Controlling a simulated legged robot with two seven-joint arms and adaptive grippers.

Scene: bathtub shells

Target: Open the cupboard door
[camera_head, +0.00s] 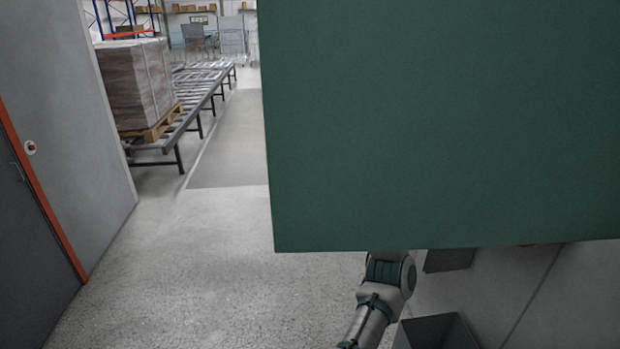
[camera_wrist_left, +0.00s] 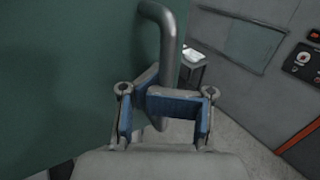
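The green cupboard door (camera_head: 440,125) fills the upper right of the head view, its left and bottom edges showing. In the left wrist view the green door (camera_wrist_left: 60,85) covers the left side. Its grey bar handle (camera_wrist_left: 165,35) stands out from it and curves downward. My left gripper (camera_wrist_left: 158,92) has its blue-padded fingers bent in around the lower part of the handle, one pad crossing in front of it. In the head view one of my arms reaches up behind the door's lower edge, so its gripper is hidden there. My right gripper is not in view.
At the left stands a grey wall panel (camera_head: 60,110) with an orange edge strip (camera_head: 45,205). The floor (camera_head: 220,270) left of the door is clear. A dark box (camera_head: 437,333) is at the bottom.

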